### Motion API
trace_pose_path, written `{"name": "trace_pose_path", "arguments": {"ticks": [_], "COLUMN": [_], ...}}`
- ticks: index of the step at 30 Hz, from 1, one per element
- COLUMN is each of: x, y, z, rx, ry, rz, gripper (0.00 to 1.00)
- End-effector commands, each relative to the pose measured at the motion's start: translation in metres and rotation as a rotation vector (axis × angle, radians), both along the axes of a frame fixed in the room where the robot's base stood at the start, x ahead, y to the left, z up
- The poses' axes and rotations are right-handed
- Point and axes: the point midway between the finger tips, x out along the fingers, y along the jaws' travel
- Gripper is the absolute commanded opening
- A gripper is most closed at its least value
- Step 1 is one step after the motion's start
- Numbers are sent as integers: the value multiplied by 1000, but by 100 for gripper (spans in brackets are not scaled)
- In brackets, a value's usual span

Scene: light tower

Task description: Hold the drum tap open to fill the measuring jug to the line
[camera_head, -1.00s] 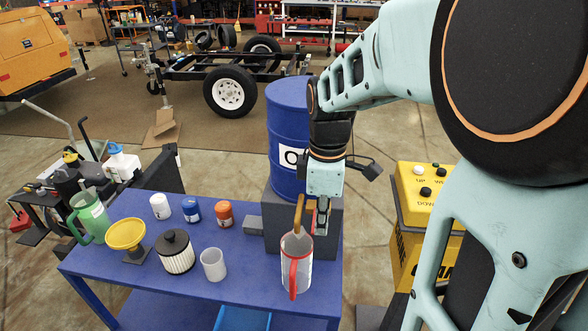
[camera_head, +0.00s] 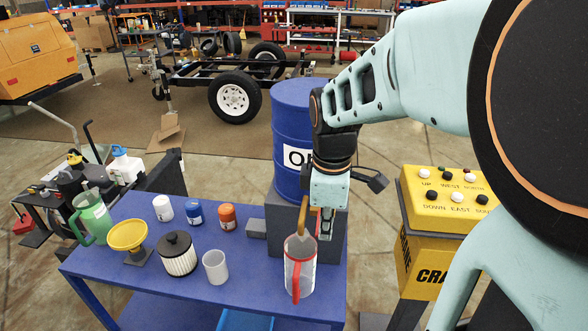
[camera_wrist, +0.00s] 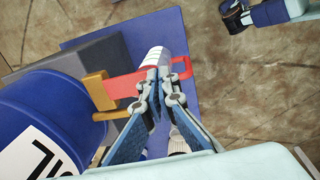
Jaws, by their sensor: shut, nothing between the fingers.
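A flat red bar (camera_wrist: 128,88) runs from the tap toward the fingertips. The clear measuring jug (camera_head: 306,276) with a red handle stands upright below the tap; its level cannot be read. My gripper (camera_head: 325,236) is shut and empty beside the tap, above the jug; its tips meet in the wrist view (camera_wrist: 156,76).
The blue table (camera_head: 190,282) also holds a yellow funnel (camera_head: 128,236), a black-topped filter (camera_head: 178,255), a clear cup (camera_head: 215,267), several small cans and a green jug (camera_head: 92,216). A yellow crane control box (camera_head: 440,200) stands to the right of my gripper.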

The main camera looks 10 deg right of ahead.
Motion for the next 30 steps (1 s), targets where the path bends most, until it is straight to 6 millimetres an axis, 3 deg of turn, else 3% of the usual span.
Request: {"name": "trace_pose_path", "arguments": {"ticks": [21,30], "x": [-2,-2], "y": [1,1], "z": [-32,-30], "rx": [-9,-9], "ry": [-27,-28], "rz": [0,-1], "gripper": [0,0]}}
